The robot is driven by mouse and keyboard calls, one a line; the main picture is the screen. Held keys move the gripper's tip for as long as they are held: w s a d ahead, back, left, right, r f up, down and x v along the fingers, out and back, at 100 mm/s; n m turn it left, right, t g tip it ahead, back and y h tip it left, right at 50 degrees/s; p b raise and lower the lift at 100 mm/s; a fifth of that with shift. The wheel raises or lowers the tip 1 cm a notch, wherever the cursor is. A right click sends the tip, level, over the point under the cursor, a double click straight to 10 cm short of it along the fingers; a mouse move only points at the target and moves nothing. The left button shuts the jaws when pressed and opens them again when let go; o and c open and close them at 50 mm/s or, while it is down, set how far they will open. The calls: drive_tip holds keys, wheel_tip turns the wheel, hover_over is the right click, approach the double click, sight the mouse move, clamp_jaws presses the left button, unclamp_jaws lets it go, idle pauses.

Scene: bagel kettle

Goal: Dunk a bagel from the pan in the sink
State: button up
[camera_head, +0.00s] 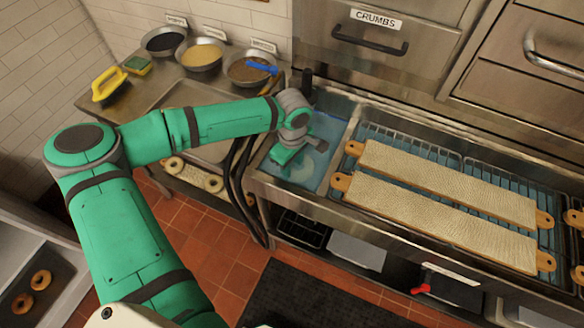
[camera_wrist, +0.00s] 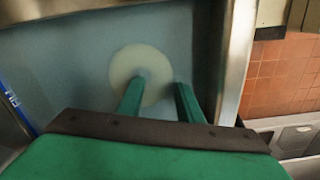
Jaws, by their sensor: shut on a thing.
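My gripper (camera_head: 284,158) reaches down into the blue-watered sink (camera_head: 327,122) in the head view. In the wrist view, my gripper (camera_wrist: 160,85) has one finger across the middle of a pale round bagel (camera_wrist: 128,66) and the other at its right edge. The jaws are shut on this bagel's rim. The bagel (camera_head: 318,144) also shows as a whitish shape beside the gripper in the head view. I cannot tell how deep it sits in the water. Two browner bagels (camera_head: 41,280) lie in a dark pan (camera_head: 62,284) at the lower left.
Burlap-covered boards (camera_head: 440,215) lie on racks right of the sink. The sink's metal rim (camera_wrist: 238,60) is close to the right finger.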

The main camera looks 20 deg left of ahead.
wheel_tip(320, 180, up, 13)
idle(1.3)
